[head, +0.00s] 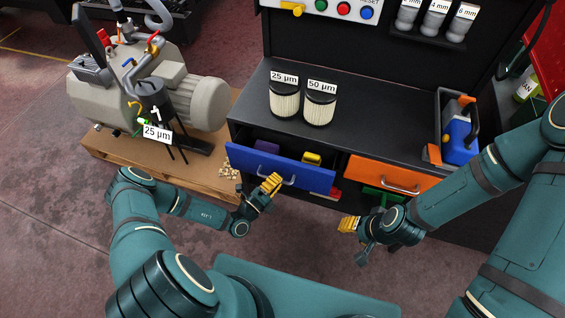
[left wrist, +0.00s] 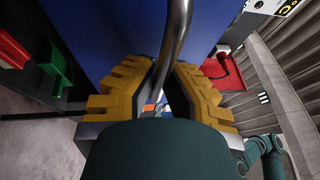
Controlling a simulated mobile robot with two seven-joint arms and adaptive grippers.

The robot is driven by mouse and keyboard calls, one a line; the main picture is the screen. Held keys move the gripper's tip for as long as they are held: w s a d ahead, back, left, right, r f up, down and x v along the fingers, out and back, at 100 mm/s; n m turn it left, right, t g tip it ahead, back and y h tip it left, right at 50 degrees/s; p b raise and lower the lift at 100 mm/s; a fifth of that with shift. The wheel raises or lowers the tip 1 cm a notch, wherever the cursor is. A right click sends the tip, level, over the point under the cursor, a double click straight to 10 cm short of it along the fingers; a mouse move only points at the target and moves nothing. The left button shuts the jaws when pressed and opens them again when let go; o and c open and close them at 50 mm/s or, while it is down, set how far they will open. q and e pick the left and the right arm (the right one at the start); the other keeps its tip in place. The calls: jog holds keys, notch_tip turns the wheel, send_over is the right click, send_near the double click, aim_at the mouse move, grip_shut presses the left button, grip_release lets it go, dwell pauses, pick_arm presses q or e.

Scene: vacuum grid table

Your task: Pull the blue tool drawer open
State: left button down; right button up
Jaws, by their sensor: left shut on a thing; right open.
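The blue tool drawer (head: 280,169) is in the left part of the black cabinet and stands partly open, with a purple item and a yellow item visible inside. Its metal handle (head: 288,181) is on the front face. My left gripper (head: 271,184) is at the handle, its yellow fingers shut on it. In the left wrist view the handle bar (left wrist: 174,45) runs between the yellow fingers, with the blue drawer front (left wrist: 120,40) behind. My right gripper (head: 348,224) is open and empty, in front of the orange drawer and below it in the picture.
An orange drawer (head: 388,176) with its own handle is right of the blue one. Red and green items lie below the drawers. Two filters (head: 285,98) (head: 320,106) stand on the cabinet top. A grey pump (head: 150,85) sits on a wooden pallet (head: 160,168) at left.

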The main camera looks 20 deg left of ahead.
pick_arm(q)
jog(key=s, duration=1.1)
jog(key=shift+p, duration=0.45)
jog(key=shift+s+a, duration=0.1)
jog(key=c, duration=1)
grip_release()
jog(key=v, duration=1.2)
